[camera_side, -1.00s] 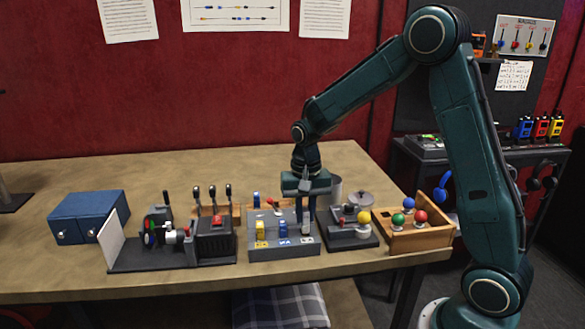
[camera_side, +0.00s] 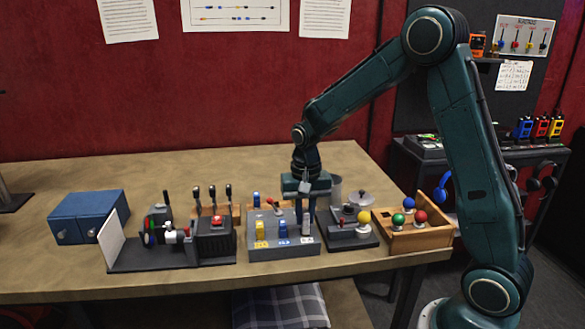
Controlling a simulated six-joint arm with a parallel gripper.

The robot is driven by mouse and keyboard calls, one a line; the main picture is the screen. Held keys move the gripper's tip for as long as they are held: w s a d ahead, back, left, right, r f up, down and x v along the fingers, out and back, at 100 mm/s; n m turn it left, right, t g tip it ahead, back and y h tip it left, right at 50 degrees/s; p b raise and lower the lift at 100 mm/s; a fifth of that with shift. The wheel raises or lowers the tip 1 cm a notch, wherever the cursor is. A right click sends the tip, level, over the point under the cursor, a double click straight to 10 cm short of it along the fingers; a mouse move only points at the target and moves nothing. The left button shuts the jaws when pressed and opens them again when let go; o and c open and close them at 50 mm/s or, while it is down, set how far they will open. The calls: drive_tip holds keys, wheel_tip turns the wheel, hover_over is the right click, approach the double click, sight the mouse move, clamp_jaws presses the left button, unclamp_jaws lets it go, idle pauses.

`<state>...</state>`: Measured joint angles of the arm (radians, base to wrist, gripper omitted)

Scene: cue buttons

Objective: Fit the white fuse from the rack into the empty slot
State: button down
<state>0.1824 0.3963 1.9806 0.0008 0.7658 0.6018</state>
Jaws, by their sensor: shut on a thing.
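My gripper (camera_side: 307,208) points down over the right end of the grey fuse block (camera_side: 283,252). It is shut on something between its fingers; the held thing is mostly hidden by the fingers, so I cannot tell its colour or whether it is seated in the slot. A yellow fuse (camera_side: 260,231) stands in the left slot of the block. A blue fuse (camera_side: 283,230) stands in the middle slot. Behind the block is a wooden rack (camera_side: 236,210), where another blue fuse (camera_side: 256,199) stands.
A dark machine with a red button (camera_side: 215,235) stands left of the block, and a blue box (camera_side: 85,217) further left. On the right are a grey joystick panel (camera_side: 345,242) and a wooden tray (camera_side: 412,240) with coloured balls.

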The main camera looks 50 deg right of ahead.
sight(305, 211)
drive_tip(key=shift+f, duration=1)
idle(1.0)
drive_tip(key=c, duration=1.3)
unclamp_jaws()
drive_tip(key=shift+o, duration=0.8)
drive_tip(key=shift+r, duration=0.1)
drive_tip(key=shift+r, duration=3.45)
